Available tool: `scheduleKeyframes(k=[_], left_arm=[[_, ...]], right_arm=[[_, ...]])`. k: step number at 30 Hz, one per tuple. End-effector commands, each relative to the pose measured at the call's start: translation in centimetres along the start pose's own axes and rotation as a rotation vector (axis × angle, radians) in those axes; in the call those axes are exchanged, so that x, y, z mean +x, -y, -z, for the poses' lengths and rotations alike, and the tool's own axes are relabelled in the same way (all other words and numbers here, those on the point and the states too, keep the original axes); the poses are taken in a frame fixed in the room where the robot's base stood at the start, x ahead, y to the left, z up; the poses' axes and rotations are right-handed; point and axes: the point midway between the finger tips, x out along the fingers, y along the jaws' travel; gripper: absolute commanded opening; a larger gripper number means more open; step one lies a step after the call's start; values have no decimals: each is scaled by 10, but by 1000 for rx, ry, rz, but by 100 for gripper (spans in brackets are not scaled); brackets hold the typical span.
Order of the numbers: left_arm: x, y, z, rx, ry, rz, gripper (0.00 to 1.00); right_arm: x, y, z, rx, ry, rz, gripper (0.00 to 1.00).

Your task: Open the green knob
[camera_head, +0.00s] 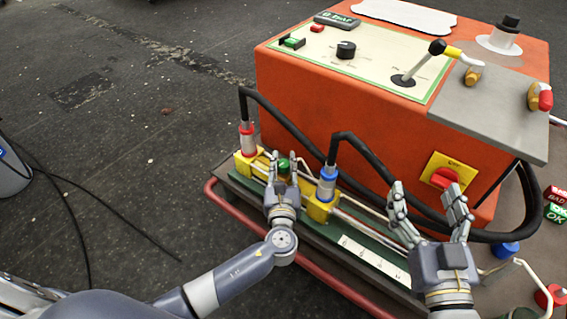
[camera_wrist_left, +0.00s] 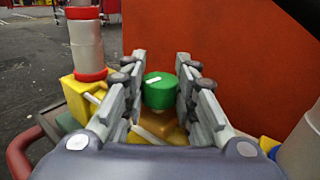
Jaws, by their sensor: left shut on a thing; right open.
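The green knob (camera_head: 284,164) sits low in front of the orange machine, between a red-ringed fitting and a blue-ringed fitting. My left gripper (camera_head: 284,172) is at the knob. In the left wrist view the green knob (camera_wrist_left: 159,91), with a white mark on top, stands upright on a brass-coloured base between the two fingers of my left gripper (camera_wrist_left: 160,95), which are closed on it. My right gripper (camera_head: 430,215) is open and empty, to the right, in front of the machine.
The orange machine (camera_head: 330,110) stands behind, with a lever and a red switch (camera_head: 445,178). Black hoses arch to the red-ringed fitting (camera_head: 247,138) and blue-ringed fitting (camera_head: 327,180), close on both sides of the left gripper. Open floor lies to the left.

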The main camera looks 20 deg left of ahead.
Motion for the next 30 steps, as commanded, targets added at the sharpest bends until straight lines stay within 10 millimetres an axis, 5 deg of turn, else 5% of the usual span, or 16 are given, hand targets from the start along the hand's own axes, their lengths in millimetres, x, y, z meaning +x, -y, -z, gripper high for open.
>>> scheduleKeyframes(k=[10, 11, 14, 25, 30], left_arm=[[0, 0, 0, 0, 0, -1, 3], [0, 0, 0, 0, 0, -1, 29], [0, 0, 0, 0, 0, -1, 48], [-3, 0, 0, 0, 0, -1, 48], [-26, 0, 1, -1, -3, 0, 48]], right_arm=[[0, 0, -1, 0, 3, 0, 75], [0, 0, 0, 0, 3, 0, 75], [0, 0, 0, 0, 3, 0, 75], [0, 0, -1, -1, 2, 0, 75], [0, 0, -1, -1, 2, 0, 75]])
